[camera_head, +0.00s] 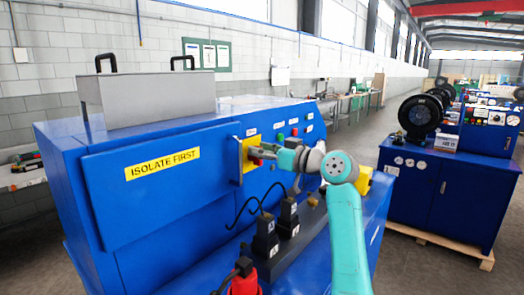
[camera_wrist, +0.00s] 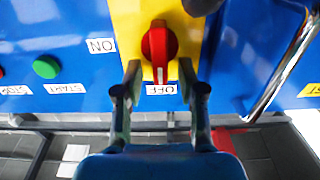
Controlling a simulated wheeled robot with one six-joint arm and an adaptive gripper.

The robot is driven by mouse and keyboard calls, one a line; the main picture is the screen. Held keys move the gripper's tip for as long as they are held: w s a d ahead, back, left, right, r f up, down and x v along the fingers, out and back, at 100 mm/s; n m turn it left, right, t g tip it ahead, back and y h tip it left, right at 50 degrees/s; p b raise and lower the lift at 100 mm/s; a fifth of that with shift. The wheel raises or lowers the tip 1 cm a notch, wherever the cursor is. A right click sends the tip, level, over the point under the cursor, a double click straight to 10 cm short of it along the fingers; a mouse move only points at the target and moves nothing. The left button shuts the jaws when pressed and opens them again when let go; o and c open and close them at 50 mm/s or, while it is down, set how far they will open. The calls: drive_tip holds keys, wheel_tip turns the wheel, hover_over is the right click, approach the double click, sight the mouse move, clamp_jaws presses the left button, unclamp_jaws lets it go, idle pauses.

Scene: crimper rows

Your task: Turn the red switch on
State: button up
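The red switch (camera_wrist: 158,45) is a rotary knob on a yellow plate (camera_wrist: 191,22) in the wrist view. Its handle points down towards the OFF label (camera_wrist: 161,89). The ON label (camera_wrist: 101,45) is to its left. My gripper (camera_wrist: 160,70) is open, with one fingertip on each side of the lower end of the handle. A gap shows on both sides, though I cannot tell the depth. In the head view my gripper (camera_head: 262,150) is at the yellow plate (camera_head: 246,158) on the blue machine (camera_head: 150,210), and it mostly hides the switch.
A green START button (camera_wrist: 46,67) is left of the switch. A metal door handle (camera_wrist: 284,65) stands out to the right in the wrist view. Black plug-like parts (camera_head: 266,238) and a cable are below my arm in the head view. A dark rounded thing overlaps the plate's top.

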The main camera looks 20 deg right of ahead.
clamp_jaws()
drive_tip(key=shift+m, duration=0.3)
drive_tip(key=m, duration=0.5)
drive_tip(key=w+d+f+m, duration=0.1)
drive_tip(key=m, duration=0.5)
drive_tip(key=f+m, duration=0.1)
drive_tip(key=m, duration=0.5)
drive_tip(key=shift+w+d, duration=0.15)
drive_tip(key=shift+d, duration=0.2)
drive_tip(key=shift+f+m, duration=0.1)
drive_tip(key=shift+m, duration=0.2)
